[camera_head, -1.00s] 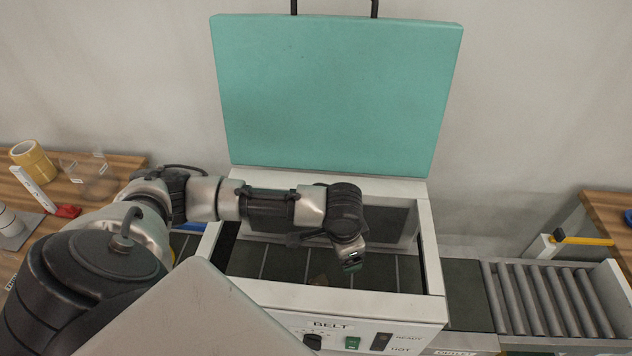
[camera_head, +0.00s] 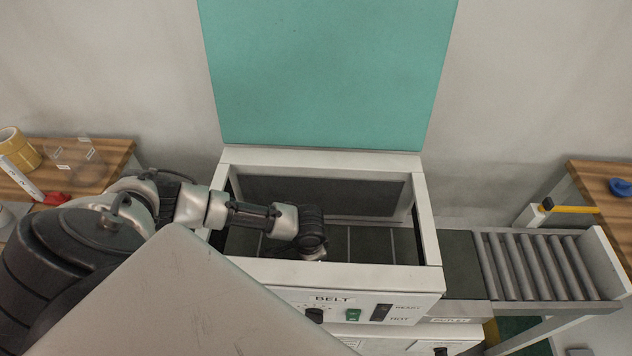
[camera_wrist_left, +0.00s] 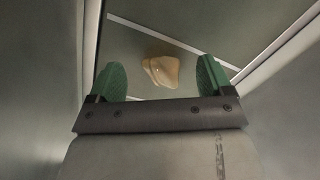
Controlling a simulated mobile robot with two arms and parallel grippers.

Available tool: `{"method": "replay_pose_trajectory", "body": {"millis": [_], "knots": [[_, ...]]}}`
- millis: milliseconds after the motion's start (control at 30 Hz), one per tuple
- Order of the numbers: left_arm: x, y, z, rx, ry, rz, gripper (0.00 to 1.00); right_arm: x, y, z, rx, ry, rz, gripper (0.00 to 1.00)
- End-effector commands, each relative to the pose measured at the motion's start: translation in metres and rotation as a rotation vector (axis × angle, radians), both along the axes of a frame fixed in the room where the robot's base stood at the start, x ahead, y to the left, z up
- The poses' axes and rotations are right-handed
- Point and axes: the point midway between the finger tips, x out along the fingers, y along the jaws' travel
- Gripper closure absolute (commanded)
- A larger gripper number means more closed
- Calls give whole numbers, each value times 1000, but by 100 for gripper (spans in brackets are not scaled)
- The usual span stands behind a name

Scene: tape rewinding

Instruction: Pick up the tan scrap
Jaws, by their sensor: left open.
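The tan scrap (camera_wrist_left: 163,71) shows in the left wrist view as a small crumpled piece lying on the dark belt (camera_wrist_left: 135,42). It lies between and a little beyond the two green fingertips of my left gripper (camera_wrist_left: 161,76), which is open and not touching it. In the head view my left arm reaches down into the open machine, and the scrap is hidden there. The fingers of the left gripper are hidden in the head view too. My right gripper is not in view.
The machine's white frame (camera_head: 432,222) surrounds the belt on all sides, with its teal lid (camera_head: 325,75) raised behind. A roller outlet (camera_head: 535,265) lies to the right. Tables stand at both sides, the left one with a yellow tape roll (camera_head: 22,150).

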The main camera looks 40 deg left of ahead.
Motion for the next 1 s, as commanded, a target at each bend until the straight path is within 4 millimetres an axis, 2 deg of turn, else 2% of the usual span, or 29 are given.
{"method": "replay_pose_trajectory", "body": {"millis": [200,500,567,833,867,1000], "knots": [[2,0,-26,0,1,0,19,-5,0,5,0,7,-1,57],[2,1,-32,0,0,-1,19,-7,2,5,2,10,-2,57],[2,1,-32,0,0,-1,27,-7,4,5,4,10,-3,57],[2,1,-31,0,0,-1,68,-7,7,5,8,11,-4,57],[2,1,-31,0,0,0,72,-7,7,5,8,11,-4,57],[2,1,-31,0,0,0,72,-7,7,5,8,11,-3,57]]}}
